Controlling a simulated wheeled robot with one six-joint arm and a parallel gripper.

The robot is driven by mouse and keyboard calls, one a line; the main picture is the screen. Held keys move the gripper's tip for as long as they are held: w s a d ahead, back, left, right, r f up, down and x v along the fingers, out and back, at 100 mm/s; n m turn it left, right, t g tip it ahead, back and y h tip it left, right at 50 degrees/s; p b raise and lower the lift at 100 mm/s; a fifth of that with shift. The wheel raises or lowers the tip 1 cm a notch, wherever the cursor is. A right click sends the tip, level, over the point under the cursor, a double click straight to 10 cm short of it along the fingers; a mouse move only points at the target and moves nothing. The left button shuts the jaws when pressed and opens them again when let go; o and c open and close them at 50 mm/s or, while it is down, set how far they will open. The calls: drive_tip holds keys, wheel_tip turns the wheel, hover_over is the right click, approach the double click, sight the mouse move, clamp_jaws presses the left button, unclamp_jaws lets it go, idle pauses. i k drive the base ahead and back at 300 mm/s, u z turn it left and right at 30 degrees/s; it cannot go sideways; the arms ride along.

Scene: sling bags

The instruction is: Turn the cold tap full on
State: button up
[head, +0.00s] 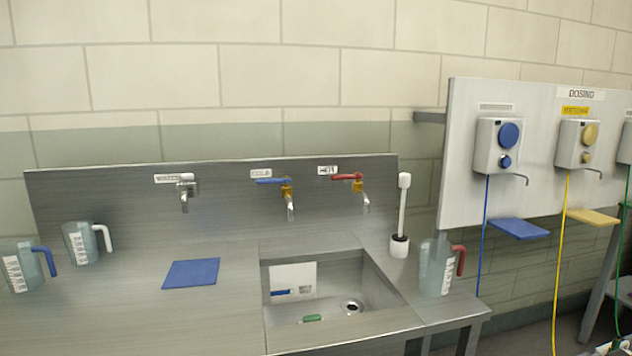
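The cold tap (289,196) is on the steel backsplash, under a label reading COLD (261,173). It has a brass body, a metal spout and a blue lever (270,181) that points left, about level. No water stream shows below its spout. To its right is the hot tap (358,187) with a red lever, under a HOT label. To its left, a third metal tap (186,189) has a label that is hard to read. My gripper is not in view.
The sink (385,290) holds a green item (311,318) and a white card. A white brush in a holder (400,245) stands right. Jugs (82,243) stand left, and a red-handled jug (436,268) right. A blue mat (191,273) lies on the counter. Dosing units (500,146) hang right.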

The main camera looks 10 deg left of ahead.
sight(273, 181)
drive_tip(key=u, duration=0.55)
drive_tip(key=i, duration=0.45)
drive_tip(key=u, duration=0.85)
drive_tip(key=i, duration=0.6)
drive_tip(key=u, duration=0.1)
